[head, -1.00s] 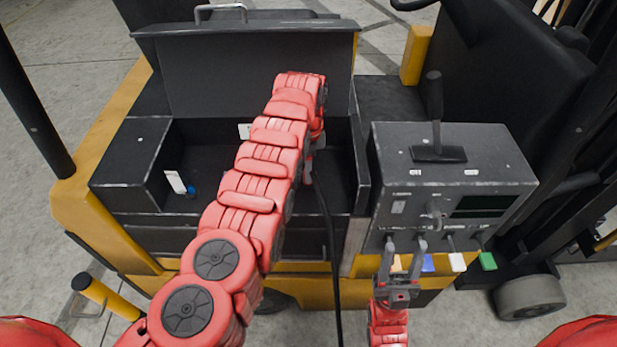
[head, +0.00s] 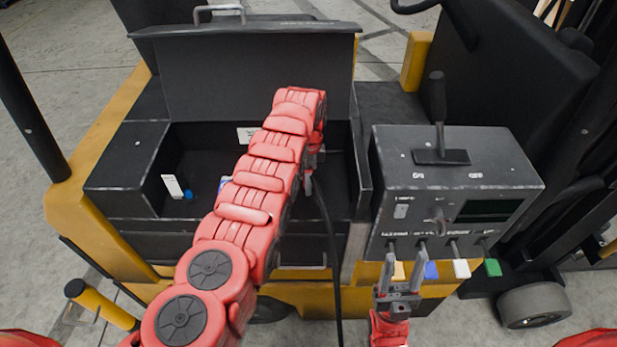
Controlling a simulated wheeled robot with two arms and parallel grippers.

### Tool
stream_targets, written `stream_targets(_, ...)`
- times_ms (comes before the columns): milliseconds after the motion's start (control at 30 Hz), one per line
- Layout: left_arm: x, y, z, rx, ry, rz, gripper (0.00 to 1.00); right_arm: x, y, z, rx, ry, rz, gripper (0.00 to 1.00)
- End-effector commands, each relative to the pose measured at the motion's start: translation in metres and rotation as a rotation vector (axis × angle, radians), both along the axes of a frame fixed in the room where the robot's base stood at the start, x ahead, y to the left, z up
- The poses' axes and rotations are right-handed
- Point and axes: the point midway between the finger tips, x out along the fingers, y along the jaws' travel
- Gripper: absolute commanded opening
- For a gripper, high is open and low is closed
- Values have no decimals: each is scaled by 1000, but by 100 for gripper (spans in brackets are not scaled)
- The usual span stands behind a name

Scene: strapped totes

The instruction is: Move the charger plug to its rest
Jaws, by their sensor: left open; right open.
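My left arm reaches in from the lower left over the open black compartment of the yellow vehicle. My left gripper (head: 309,183) hangs at its end, pointing down near the compartment's right side, and is open. A black cable (head: 330,235) runs from just beside its fingertips down over the front edge to the bottom of the view. I cannot make out the charger plug itself; the gripper and arm cover that spot. I cannot pick out its rest either. My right gripper (head: 402,272) is open and empty, its fingers pointing up below the grey control box (head: 400,185).
The compartment's raised lid (head: 225,75) stands behind my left arm. A white tag (head: 173,187) and a small blue item (head: 188,195) are inside at left. Coloured tabs, including a green one (head: 493,267), line the control box's lower front. A black lever (head: 437,115) stands on top.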

Motion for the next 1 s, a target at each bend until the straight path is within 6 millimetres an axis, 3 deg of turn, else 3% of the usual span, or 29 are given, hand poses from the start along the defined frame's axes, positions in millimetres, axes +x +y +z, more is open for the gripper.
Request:
stream_targets(867, 1, 0, 0, 0, -1, 1, 68, 0, 0, -2, 0, 0, 0, 50)
stream_targets(1000, 1, 0, 0, 0, -1, 1, 46, 0, 0, -2, 0, 0, 0, 50)
